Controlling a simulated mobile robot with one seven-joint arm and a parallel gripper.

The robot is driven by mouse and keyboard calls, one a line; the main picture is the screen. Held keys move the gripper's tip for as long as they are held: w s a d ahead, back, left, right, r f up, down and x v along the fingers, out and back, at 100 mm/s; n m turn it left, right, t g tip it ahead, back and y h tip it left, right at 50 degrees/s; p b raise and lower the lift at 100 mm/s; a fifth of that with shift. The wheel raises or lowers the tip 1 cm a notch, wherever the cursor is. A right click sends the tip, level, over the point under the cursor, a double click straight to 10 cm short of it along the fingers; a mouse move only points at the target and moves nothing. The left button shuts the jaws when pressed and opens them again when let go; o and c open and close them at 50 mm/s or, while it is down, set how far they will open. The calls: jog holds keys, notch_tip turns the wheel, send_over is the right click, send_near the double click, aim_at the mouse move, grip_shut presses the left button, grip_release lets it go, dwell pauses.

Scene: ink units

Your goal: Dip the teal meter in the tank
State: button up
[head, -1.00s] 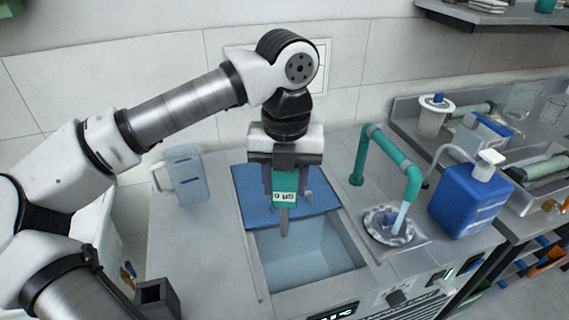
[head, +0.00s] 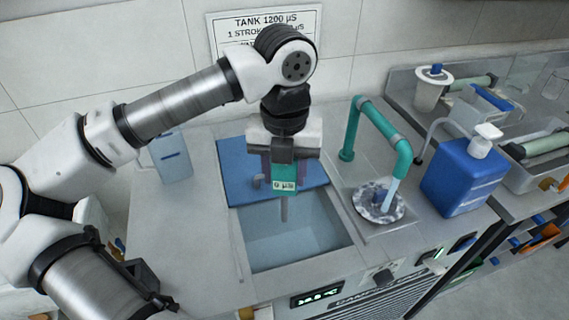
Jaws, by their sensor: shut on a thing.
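My gripper (head: 284,160) is shut on the teal meter (head: 285,172), whose small display reads 0 µS. The meter is upright, with its grey probe (head: 284,208) pointing down over the tank opening. The tank (head: 293,242) is a rectangular basin with pale blue liquid, set in the grey counter. A blue lid (head: 238,180) covers its back part, behind the meter. I cannot tell for sure whether the probe tip touches the liquid; it appears above it.
A teal pipe tap (head: 380,125) runs water over a round drain (head: 379,203) right of the tank. A blue jug with a white pump (head: 463,176) stands further right. A clear pitcher (head: 172,157) stands at left. A wall sign (head: 265,30) reads TANK 1200 µS.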

aim_at(285, 220)
jog(key=shift+f+b, duration=4.55)
jog(key=shift+f, duration=0.55)
jog(key=shift+r+p, duration=3.55)
jog(key=shift+r, duration=2.7)
